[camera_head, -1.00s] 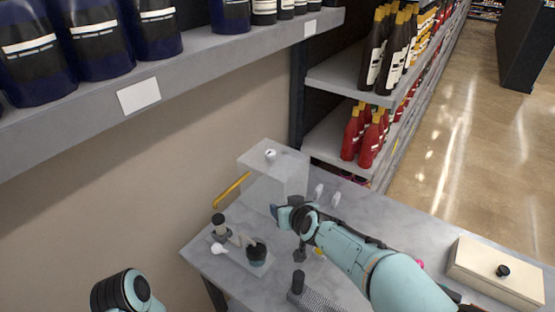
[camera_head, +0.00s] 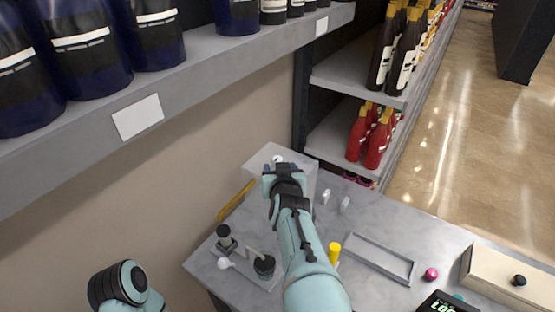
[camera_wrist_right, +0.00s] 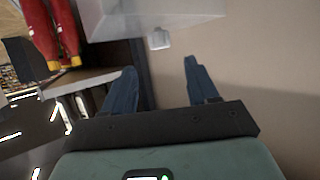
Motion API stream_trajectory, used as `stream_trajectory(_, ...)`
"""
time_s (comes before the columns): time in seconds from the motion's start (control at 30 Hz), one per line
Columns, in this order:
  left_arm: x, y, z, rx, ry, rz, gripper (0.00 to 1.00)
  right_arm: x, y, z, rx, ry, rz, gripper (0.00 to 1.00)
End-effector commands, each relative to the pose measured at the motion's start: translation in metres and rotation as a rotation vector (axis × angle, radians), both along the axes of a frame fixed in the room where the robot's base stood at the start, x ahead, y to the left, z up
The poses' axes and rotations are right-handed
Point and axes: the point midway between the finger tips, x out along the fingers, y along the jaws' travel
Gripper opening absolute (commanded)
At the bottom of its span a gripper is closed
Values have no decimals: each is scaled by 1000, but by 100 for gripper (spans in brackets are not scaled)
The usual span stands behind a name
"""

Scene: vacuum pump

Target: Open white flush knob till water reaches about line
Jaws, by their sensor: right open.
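A clear box-shaped tank (camera_head: 262,152) stands at the back of the grey table, with a small white knob (camera_head: 278,158) on its top. In the right wrist view a white knob (camera_wrist_right: 159,39) shows against the clear tank (camera_wrist_right: 150,14), beyond the fingertips and between their lines. My right gripper (camera_head: 282,170) is at the tank, just below the top knob in the picture. In the wrist view its fingers (camera_wrist_right: 161,78) are apart with nothing between them. A white-ended piece (camera_head: 225,263) lies by the black-capped pump fittings (camera_head: 264,265). My left gripper is out of view; only my left arm shows.
Two small white pieces (camera_head: 344,205) stand right of the tank. A yellow cylinder (camera_head: 335,252), an empty tray (camera_head: 380,258), a pink ball (camera_head: 431,274) and a pale box (camera_head: 505,285) are further right. Shelves with bottles (camera_head: 374,140) rise behind; an overhead shelf (camera_head: 200,84) holds blue containers.

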Motion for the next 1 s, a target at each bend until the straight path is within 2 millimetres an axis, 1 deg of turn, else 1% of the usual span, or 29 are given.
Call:
stream_trajectory(0.03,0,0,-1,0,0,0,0,9,-2,-5,-1,1,-4,59)
stream_trajectory(0.3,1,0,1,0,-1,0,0,52,2,-21,-2,0,-4,59)
stream_trajectory(0.5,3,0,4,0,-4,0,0,75,5,-30,-1,0,-1,59)
stream_trajectory(0.7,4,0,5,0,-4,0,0,83,6,-34,1,1,0,59)
stream_trajectory(0.93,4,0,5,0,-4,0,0,83,7,-35,1,1,1,59)
stream_trajectory(0.97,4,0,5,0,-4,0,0,83,7,-35,1,1,1,49)
stream_trajectory(1.0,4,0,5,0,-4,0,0,83,7,-35,1,1,0,36)
